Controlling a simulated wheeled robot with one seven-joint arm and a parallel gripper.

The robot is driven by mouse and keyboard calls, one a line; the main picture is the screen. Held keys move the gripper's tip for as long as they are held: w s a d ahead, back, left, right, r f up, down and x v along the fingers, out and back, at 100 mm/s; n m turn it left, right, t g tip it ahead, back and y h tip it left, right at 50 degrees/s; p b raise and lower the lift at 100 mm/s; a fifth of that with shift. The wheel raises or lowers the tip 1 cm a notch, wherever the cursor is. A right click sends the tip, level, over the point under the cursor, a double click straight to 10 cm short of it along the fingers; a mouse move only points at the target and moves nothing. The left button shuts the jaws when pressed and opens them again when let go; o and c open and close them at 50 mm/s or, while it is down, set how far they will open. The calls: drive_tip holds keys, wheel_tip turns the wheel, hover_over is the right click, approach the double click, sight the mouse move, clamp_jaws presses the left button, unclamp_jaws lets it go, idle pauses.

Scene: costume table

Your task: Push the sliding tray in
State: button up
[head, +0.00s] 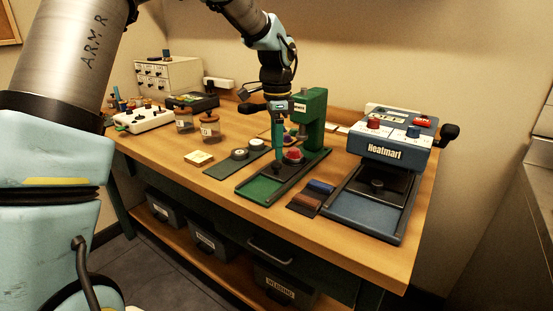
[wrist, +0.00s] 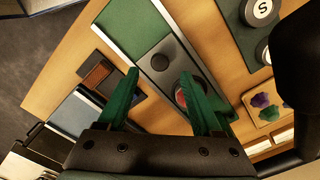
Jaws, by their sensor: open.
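A dark tray with a green pad (head: 262,189) extends toward the table's front from a green press (head: 314,112). It also shows in the wrist view (wrist: 135,26), with a round black knob (wrist: 159,62) on it. A red round piece (head: 294,154) sits under the press head. My gripper (head: 279,159) points down over this tray. In the wrist view my gripper (wrist: 160,74) is open, its green fingers apart on either side of the knob's line; contact cannot be told. A second tray, blue-floored (head: 364,213), extends from the Heatmari press (head: 393,140) at the right, with a black knob (head: 377,184).
Brown and blue blocks (head: 305,203) lie between the two trays. A dark green mat with round pieces (head: 238,160) lies to the left. Jars (head: 209,125) and a white drawer cabinet (head: 168,76) stand further back left. The table's front strip is clear.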

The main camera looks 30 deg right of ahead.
wheel_tip(320, 180, up, 6)
drive_tip(key=shift+b, duration=0.35)
